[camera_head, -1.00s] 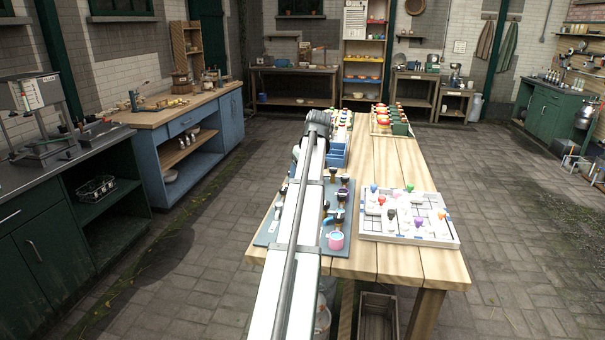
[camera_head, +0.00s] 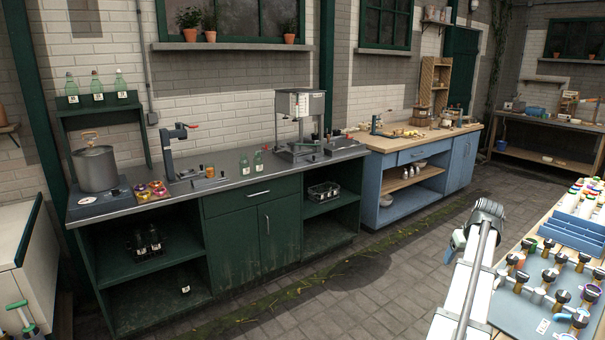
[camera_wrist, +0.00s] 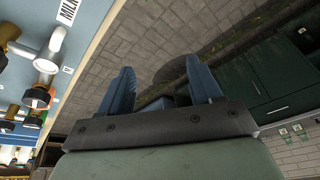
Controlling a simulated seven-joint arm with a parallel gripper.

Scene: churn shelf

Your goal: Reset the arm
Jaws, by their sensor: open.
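My arm (camera_head: 474,268) reaches up from the lower right in the head view, along the left edge of the wooden table. In the wrist view, my gripper (camera_wrist: 160,68) has its two blue fingers spread apart, with nothing between them. Paved floor and a green cabinet (camera_wrist: 255,85) show beyond the fingers. The gripper's fingertips cannot be made out clearly in the head view.
The wooden table (camera_head: 437,333) at the right holds a grey-blue board (camera_head: 510,318) with several dark-topped pieces and a blue rack (camera_head: 572,232). A green cabinet counter (camera_head: 252,225) and a blue workbench (camera_head: 462,160) line the wall. Paved floor (camera_head: 375,275) between is clear.

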